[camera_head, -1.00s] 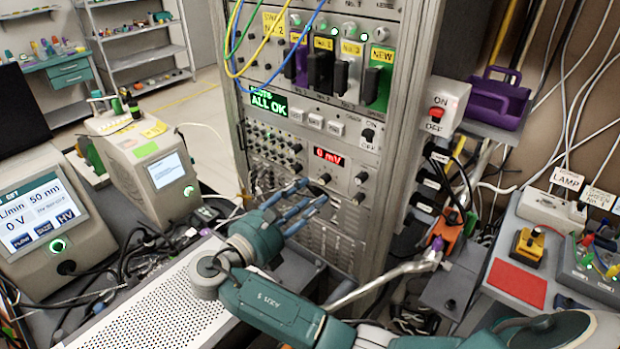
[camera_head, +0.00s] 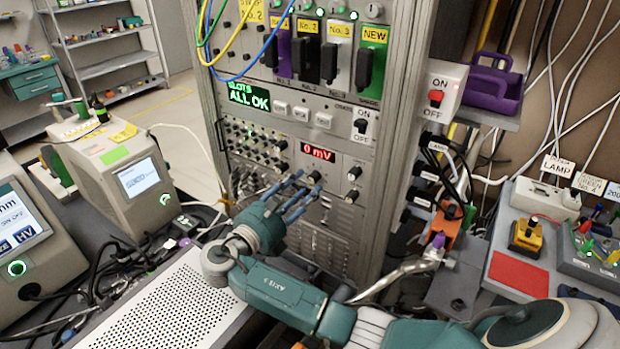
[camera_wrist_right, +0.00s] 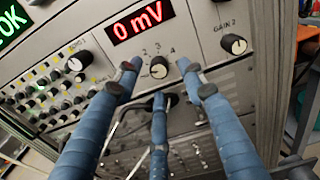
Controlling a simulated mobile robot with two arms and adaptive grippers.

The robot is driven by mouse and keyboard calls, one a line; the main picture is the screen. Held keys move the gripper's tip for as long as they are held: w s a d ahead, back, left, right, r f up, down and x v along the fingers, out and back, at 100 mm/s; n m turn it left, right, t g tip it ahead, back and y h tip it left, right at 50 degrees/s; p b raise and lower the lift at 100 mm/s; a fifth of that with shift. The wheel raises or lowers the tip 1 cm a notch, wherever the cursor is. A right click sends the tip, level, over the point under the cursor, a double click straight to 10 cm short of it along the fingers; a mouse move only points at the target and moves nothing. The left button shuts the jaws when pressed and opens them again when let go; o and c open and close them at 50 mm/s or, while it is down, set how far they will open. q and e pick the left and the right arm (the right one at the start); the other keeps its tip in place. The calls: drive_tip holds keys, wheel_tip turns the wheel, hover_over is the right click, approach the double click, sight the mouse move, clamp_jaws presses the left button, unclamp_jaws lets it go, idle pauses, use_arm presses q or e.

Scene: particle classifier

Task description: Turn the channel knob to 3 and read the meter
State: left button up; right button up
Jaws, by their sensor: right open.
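The channel knob (camera_wrist_right: 158,68) is a small black knob with a pale face, with 2, 3 and 4 printed around its top. I cannot tell which number it points to. It also shows in the head view (camera_head: 315,177). The red-lit meter (camera_head: 318,153) above it reads 0 mV, also in the wrist view (camera_wrist_right: 140,20). My right gripper (camera_wrist_right: 157,80) is open, its three blue fingers spread in front of the panel around the knob in the picture. Contact is not visible. It also shows in the head view (camera_head: 303,190). My left gripper is out of view.
The GAIN 2 knob (camera_wrist_right: 234,44) sits right of the channel knob. Smaller knobs and sockets (camera_head: 253,143) crowd the panel's left. A green ALL OK display (camera_head: 249,97) is above. A perforated grey box (camera_head: 178,307) lies below my arm. Cables hang around the rack.

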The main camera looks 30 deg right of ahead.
sight(311, 180)
drive_tip(key=x, duration=0.2)
drive_tip(key=shift+w+d, duration=0.25)
drive_tip(key=shift+w+d+p, duration=0.15)
drive_tip(key=shift+d+p, duration=0.15)
drive_tip(key=shift+d, duration=0.2)
clamp_jaws()
